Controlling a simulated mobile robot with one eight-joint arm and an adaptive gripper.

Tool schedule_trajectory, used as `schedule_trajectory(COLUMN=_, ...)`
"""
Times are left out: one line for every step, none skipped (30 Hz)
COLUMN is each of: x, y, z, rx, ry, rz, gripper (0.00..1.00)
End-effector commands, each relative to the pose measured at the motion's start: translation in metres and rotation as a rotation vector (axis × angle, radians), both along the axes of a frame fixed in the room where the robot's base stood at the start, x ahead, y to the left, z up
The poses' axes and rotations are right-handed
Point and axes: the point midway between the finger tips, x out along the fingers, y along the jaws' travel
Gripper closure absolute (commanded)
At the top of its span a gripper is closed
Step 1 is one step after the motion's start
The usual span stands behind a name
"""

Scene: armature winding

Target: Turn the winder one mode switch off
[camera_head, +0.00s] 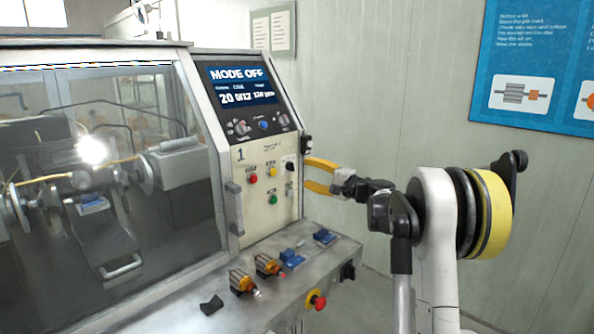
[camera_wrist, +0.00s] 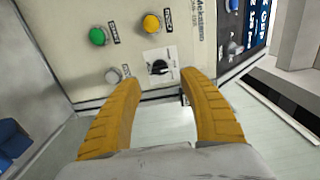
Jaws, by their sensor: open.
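The winder's control panel (camera_head: 266,186) bears the number 1, and its screen (camera_head: 241,86) reads "MODE OFF". A black rotary switch (camera_head: 290,167) sits near the panel's right edge; in the wrist view the black switch knob (camera_wrist: 159,68) is on a white plate. Its label is too small to read and its exact setting is unclear. My gripper (camera_head: 308,173) is open and empty, its yellow fingers pointing at the panel. In the wrist view my gripper (camera_wrist: 161,82) has its fingertips either side of the switch's lower part, seemingly short of touching it.
Green (camera_wrist: 97,36) and yellow (camera_wrist: 151,23) buttons and a grey knob (camera_wrist: 113,75) are close to the switch. The wall is at the right.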

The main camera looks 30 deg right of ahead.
Motion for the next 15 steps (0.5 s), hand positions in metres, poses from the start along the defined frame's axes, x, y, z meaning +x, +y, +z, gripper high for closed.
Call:
schedule_trajectory(x=-0.01, y=-0.004, z=0.0, rx=0.0, ry=0.0, rz=-0.002, gripper=0.5)
schedule_trajectory(x=-0.015, y=-0.006, z=0.0, rx=0.0, ry=0.0, rz=-0.002, gripper=0.5)
schedule_trajectory(x=-0.021, y=-0.008, z=0.0, rx=0.0, ry=0.0, rz=-0.001, gripper=0.5)
schedule_trajectory(x=-0.024, y=-0.009, z=0.0, rx=0.0, ry=0.0, rz=-0.001, gripper=0.5)
schedule_trajectory(x=-0.028, y=-0.01, z=0.0, rx=0.0, ry=0.0, rz=-0.001, gripper=0.5)
schedule_trajectory(x=-0.032, y=-0.012, z=0.0, rx=0.0, ry=0.0, rz=-0.001, gripper=0.5)
schedule_trajectory(x=-0.034, y=-0.012, z=0.0, rx=0.0, ry=0.0, rz=0.0, gripper=0.5)
schedule_trajectory(x=-0.036, y=-0.013, z=0.0, rx=0.0, ry=0.0, rz=0.0, gripper=0.5)
schedule_trajectory(x=-0.037, y=-0.013, z=0.0, rx=0.0, ry=0.0, rz=0.0, gripper=0.5)
schedule_trajectory(x=-0.038, y=-0.013, z=0.0, rx=0.0, ry=0.0, rz=0.001, gripper=0.5)
schedule_trajectory(x=-0.038, y=-0.013, z=0.0, rx=0.0, ry=0.0, rz=0.001, gripper=0.5)
schedule_trajectory(x=-0.038, y=-0.013, z=0.0, rx=0.0, ry=0.0, rz=0.001, gripper=0.5)
schedule_trajectory(x=-0.038, y=-0.013, z=0.0, rx=0.0, ry=0.0, rz=0.001, gripper=0.5)
schedule_trajectory(x=-0.038, y=-0.013, z=0.0, rx=0.0, ry=0.0, rz=0.001, gripper=0.5)
schedule_trajectory(x=-0.038, y=-0.013, z=0.0, rx=0.0, ry=0.0, rz=0.001, gripper=0.5)
